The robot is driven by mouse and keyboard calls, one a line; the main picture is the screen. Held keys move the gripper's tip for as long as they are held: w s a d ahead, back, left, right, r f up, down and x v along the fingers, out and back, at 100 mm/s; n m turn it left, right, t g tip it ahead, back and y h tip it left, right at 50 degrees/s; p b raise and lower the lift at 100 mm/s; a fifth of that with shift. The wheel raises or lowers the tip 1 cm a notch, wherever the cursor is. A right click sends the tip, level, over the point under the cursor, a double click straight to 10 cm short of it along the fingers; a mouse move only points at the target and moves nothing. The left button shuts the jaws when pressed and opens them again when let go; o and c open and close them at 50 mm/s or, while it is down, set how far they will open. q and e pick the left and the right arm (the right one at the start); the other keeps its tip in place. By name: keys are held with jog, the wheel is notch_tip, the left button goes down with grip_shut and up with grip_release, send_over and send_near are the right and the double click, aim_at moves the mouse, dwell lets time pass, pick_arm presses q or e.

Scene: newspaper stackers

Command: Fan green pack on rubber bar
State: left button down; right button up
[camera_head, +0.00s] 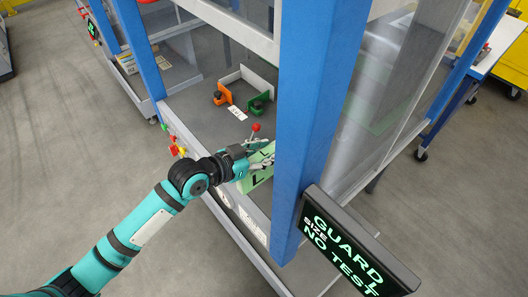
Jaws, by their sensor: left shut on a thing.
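My left arm reaches in from the lower left. My left gripper (258,157) is shut on the light green pack (254,181), just left of the blue post. The pack is tilted, shows dark marks on its face, and is partly hidden by the gripper fingers and the post. I cannot make out a rubber bar for sure. My right gripper is not in view.
A blue post (315,100) stands close to the right of the gripper. A black display (345,245) reads "GUARD SIZE NO TEST". The grey machine bed (195,103) carries an orange block (222,94) and a green block (260,104). A red-knobbed lever (256,128) rises behind the gripper. Clear panels close off the right.

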pick_arm(q)
jog(key=shift+f+b, duration=0.3)
jog(key=shift+f, duration=0.2)
dwell(0.7)
jog(key=shift+w+d, duration=0.1)
jog(key=shift+w+d, duration=0.4)
jog(key=shift+d, duration=0.05)
jog(key=shift+w+d, duration=0.45)
jog(key=shift+w, duration=0.05)
jog(key=shift+d, duration=0.1)
jog(key=shift+w+d, duration=0.45)
